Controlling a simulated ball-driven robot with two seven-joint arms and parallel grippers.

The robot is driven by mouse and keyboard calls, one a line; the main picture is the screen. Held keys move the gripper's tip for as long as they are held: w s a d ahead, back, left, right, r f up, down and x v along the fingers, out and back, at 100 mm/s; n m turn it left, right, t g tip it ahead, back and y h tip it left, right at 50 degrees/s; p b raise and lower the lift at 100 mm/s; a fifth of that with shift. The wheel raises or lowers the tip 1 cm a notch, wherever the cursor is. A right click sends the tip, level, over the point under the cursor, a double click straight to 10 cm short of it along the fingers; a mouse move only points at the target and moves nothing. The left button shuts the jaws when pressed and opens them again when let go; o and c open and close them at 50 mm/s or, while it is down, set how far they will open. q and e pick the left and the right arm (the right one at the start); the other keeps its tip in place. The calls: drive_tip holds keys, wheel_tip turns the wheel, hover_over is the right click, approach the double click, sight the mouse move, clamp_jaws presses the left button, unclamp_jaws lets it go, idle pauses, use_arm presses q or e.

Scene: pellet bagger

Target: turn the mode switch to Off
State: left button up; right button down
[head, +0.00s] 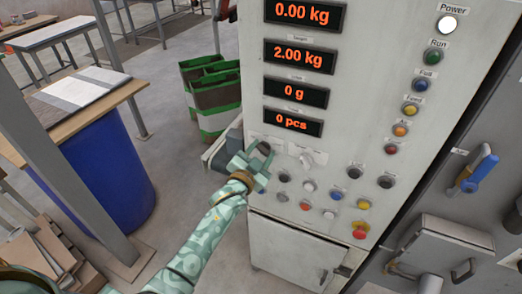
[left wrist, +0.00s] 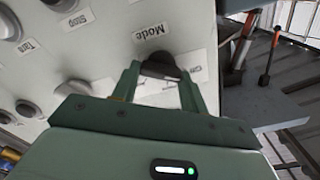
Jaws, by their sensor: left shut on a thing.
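A second label, seemingly "Off" (left wrist: 195,69), lies just right of the knob there. My left gripper (left wrist: 160,78) is shut on the knob, one finger on each side. Which way the knob points cannot be told. In the head view my left gripper (head: 262,154) reaches the panel's left edge and hides most of the switch. My right gripper is not in view.
Several buttons and knobs sit right of and below the switch, including a red emergency button (head: 360,230). Orange displays (head: 293,92) are above. A cabinet door (head: 295,252) is below. A blue drum (head: 105,178) and green-trimmed crates (head: 212,95) stand to the left.

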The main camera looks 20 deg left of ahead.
use_arm(q)
drive_tip(key=shift+f, duration=0.15)
idle(0.4)
drive_tip(key=o, duration=1)
drive_tip(key=s, duration=1.1)
drive_tip(key=s+a+p, duration=0.1)
drive_tip(key=s, duration=0.4)
drive_tip(key=shift+s, duration=0.2)
drive_tip(key=s+f+n+g+b, duration=0.1)
drive_tip(key=s+f+g, duration=0.3)
drive_tip(key=f, duration=0.7)
drive_tip(key=s+f+n+g+b, duration=0.15)
drive_tip(key=s+f, duration=0.35)
drive_tip(key=f, duration=0.5)
drive_tip(key=s+f+n+g, duration=0.1)
drive_tip(key=s+f+g, duration=0.35)
drive_tip(key=f, duration=0.65)
drive_tip(key=s+a+f+g+b, duration=0.1)
drive_tip(key=s+f+g+b, duration=0.1)
drive_tip(key=s+f, duration=0.4)
drive_tip(key=s+a+f+g+b, duration=0.1)
drive_tip(key=s+f+g+b, duration=0.1)
drive_tip(key=s+f, duration=0.5)
drive_tip(key=s+a+f+g+y+b, duration=0.1)
drive_tip(key=s+f+g+b, duration=0.2)
drive_tip(key=s+f, duration=0.4)
drive_tip(key=shift+s+a, duration=0.2)
drive_tip(key=shift+s, duration=2.8)
